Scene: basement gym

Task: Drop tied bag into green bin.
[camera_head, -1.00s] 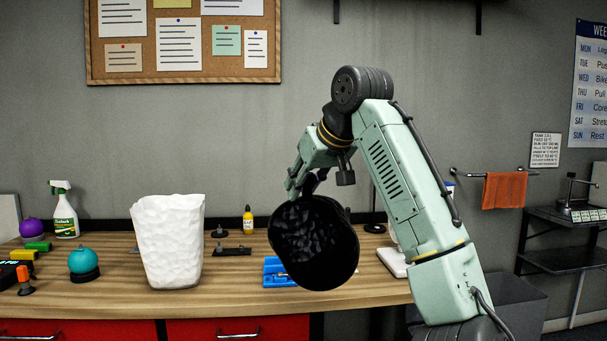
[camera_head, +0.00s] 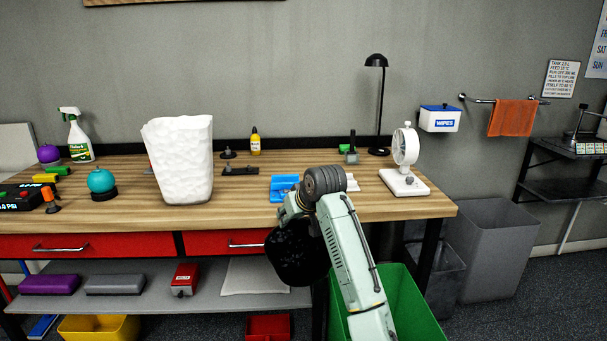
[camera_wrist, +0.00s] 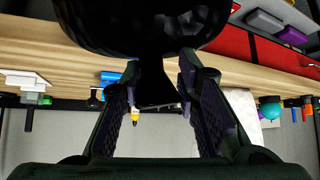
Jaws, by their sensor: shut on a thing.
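The tied bag (camera_head: 297,254) is black and bulging. It hangs from my gripper (camera_head: 296,212) in front of the bench's front edge. In the wrist view the bag (camera_wrist: 145,22) fills the top, and its narrow neck lies between the two fingers of my gripper (camera_wrist: 158,88), which is shut on it. The green bin (camera_head: 405,305) stands on the floor at the bottom right of the head view, partly behind my arm. The bag is to the left of the bin's visible part and higher.
The wooden bench (camera_head: 330,210) holds a white crumpled-looking container (camera_head: 180,160), a small white fan (camera_head: 405,150) and a black lamp (camera_head: 377,100). Grey bins (camera_head: 483,250) stand to the right of the bench. A shelf (camera_head: 130,300) with boxes runs beneath it.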

